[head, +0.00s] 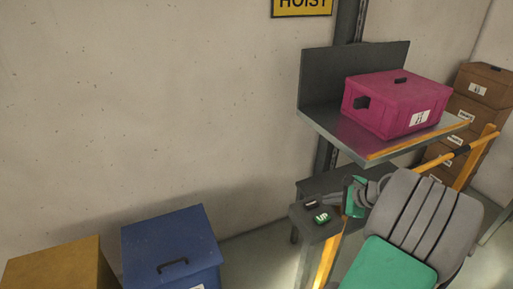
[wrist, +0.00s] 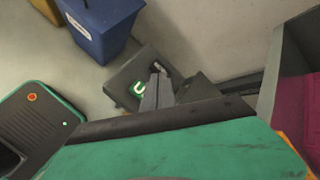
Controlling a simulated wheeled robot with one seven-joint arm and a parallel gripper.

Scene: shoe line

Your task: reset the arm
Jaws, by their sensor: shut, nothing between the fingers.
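My gripper (head: 348,200) is beside the control stand in the head view, partly covered by my own grey and green arm. Its grey fingers also show in the wrist view (wrist: 157,85), closed together with nothing between them. The fingers appear over or close to the control stand (head: 312,230); I cannot tell whether they touch it. The green button also shows in the wrist view (wrist: 138,89), just left of the fingers.
A magenta crate (head: 395,103) sits on the raised hoist platform (head: 340,139), right of and above the stand. Brown boxes (head: 484,85) are stacked behind. A blue bin (head: 165,240) and a yellow bin (head: 55,265) stand at lower left. The wall is close behind.

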